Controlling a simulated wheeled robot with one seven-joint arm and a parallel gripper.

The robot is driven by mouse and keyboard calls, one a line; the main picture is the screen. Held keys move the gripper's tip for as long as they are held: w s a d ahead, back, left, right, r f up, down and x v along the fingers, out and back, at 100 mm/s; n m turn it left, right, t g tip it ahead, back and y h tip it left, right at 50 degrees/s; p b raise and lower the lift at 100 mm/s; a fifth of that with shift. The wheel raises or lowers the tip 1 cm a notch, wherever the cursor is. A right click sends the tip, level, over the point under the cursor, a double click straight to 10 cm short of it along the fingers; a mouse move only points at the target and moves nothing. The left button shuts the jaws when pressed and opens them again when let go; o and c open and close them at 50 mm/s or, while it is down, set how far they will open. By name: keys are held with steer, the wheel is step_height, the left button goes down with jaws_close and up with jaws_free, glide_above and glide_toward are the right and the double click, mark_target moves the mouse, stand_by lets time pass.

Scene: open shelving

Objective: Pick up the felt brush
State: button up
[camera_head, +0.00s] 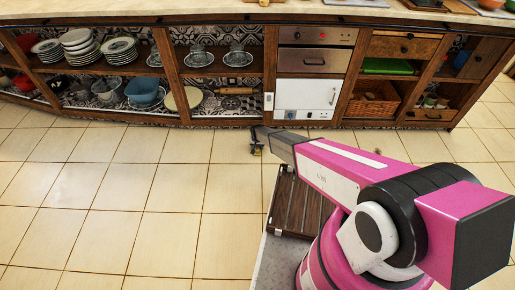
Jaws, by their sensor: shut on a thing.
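My gripper (256,145) shows small at the end of my arm, in front of the lower cabinets and over the tiled floor. It is shut on a small dark thing with a yellowish part (257,152), which I take for the felt brush. It is too small here to make out its shape or how it is gripped. It shows against the floor tiles, apart from the shelves. No other brush can be made out.
Open shelving (190,95) with plates, bowls and glassware runs along the back under a counter (190,12). A white appliance (305,97) and a wicker basket (370,105) stand to the right. The tiled floor (110,200) at left is clear.

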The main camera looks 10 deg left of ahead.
steer(key=shift+r, duration=0.15)
step_height(320, 180, up, 4)
steer(key=s+a+r, duration=0.4)
steer(key=s+r, duration=0.2)
steer(key=s, duration=0.5)
steer(key=shift+r, duration=0.4)
